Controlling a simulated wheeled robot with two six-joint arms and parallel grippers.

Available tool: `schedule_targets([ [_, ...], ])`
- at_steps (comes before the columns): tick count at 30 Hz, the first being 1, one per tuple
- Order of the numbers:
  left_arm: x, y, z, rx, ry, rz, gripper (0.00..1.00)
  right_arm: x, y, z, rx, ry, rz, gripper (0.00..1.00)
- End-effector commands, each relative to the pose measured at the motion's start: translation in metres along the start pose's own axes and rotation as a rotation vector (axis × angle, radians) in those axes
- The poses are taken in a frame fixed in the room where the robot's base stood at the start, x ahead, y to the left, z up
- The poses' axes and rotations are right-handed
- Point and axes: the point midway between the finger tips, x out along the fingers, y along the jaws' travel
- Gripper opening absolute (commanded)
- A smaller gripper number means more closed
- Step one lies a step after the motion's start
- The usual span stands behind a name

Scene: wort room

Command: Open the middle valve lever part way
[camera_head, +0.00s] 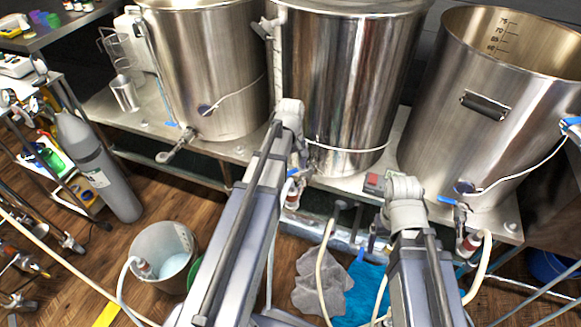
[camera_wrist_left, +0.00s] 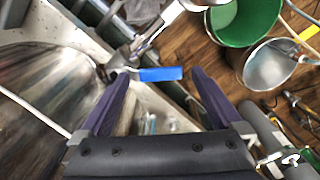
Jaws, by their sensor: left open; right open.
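The middle steel kettle (camera_head: 345,85) has a valve low on its front. Its blue lever (camera_head: 293,172) is small and partly covered by my left arm in the head view. In the left wrist view the blue lever (camera_wrist_left: 161,74) sticks out sideways from the valve body (camera_wrist_left: 122,60). My left gripper (camera_wrist_left: 163,78) is open there, with one dark finger on each side of the lever. The picture shows no clear contact, and the depth is hard to judge. My right arm reaches in at the right of the head view; its gripper fingers do not show.
A left kettle (camera_head: 205,70) and a right kettle (camera_head: 490,100) stand on the same steel bench, each with its own valve. A white bucket (camera_head: 163,247) stands on the floor beside a green bucket (camera_wrist_left: 243,22). A grey gas cylinder (camera_head: 98,165) and hoses are nearby.

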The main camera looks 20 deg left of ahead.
Motion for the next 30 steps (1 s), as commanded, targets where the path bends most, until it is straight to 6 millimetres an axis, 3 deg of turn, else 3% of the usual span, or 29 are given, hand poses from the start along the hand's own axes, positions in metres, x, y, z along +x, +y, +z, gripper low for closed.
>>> schedule_targets([
  [8,-0.02,0.0,0.0,0.0,0.0,0.0,1.0,-0.019,0.002,0.001,0.0,0.0,0.0,0.84],
  [21,-0.074,0.0,0.0,0.0,0.0,0.0,1.0,-0.073,0.007,0.004,0.0,0.0,0.0,0.84],
  [30,-0.077,0.0,0.0,0.0,0.0,0.0,1.0,-0.077,0.007,0.004,0.0,0.0,0.0,0.84],
])
